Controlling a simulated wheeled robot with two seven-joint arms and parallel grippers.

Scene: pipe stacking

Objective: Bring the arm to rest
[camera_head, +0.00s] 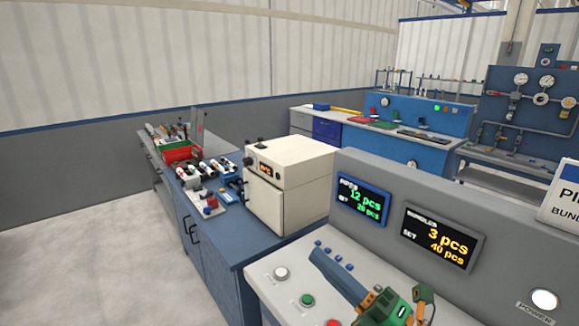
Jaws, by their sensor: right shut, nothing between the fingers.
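My right gripper (325,262) shows at the bottom, right of centre, over the light grey console top. Its blue-grey fingers point up and to the left from a green and orange wrist. They look closed together, with nothing held between them. The rest of the arm is cut off by the bottom edge. My left gripper does not show. No loose pipes are clearly seen near the gripper.
A grey console panel (490,215) with two displays (438,238) stands right behind the gripper. Buttons (307,299) lie left of it. A cream oven-like box (280,190) stands on a blue cabinet. A red bin (180,154) is farther back. Floor at left is clear.

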